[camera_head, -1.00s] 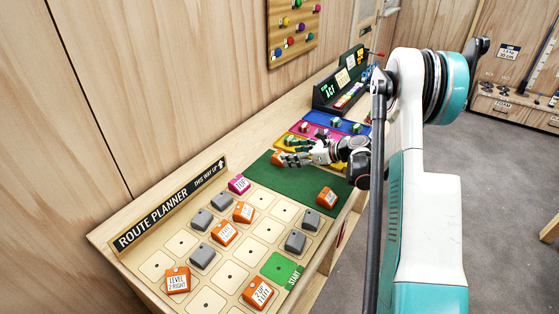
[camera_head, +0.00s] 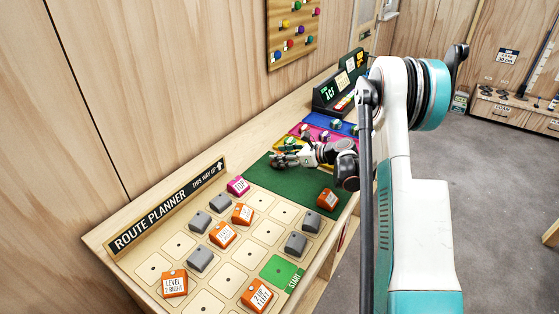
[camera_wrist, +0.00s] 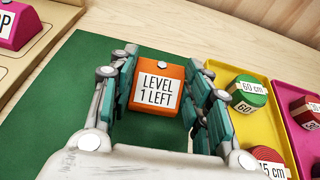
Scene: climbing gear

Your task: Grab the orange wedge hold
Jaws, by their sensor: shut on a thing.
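An orange wedge hold (camera_wrist: 148,104) with a white label reading "LEVEL 1 LEFT" sits between the two fingers of my gripper (camera_wrist: 162,65) in the wrist view. The fingers are closed on its left and right sides. The dark green mat (camera_wrist: 80,85) shows around and beneath it; I cannot tell whether the hold touches the mat. In the head view my gripper (camera_head: 278,160) is at the far left part of the green mat (camera_head: 300,182) and hides the hold there.
Another orange wedge (camera_head: 328,199) lies on the mat's right side. The route planner board (camera_head: 205,290) carries several orange and grey wedges and a pink one (camera_head: 238,186). A yellow tray (camera_wrist: 222,85) with round holds lies right of my gripper in the wrist view.

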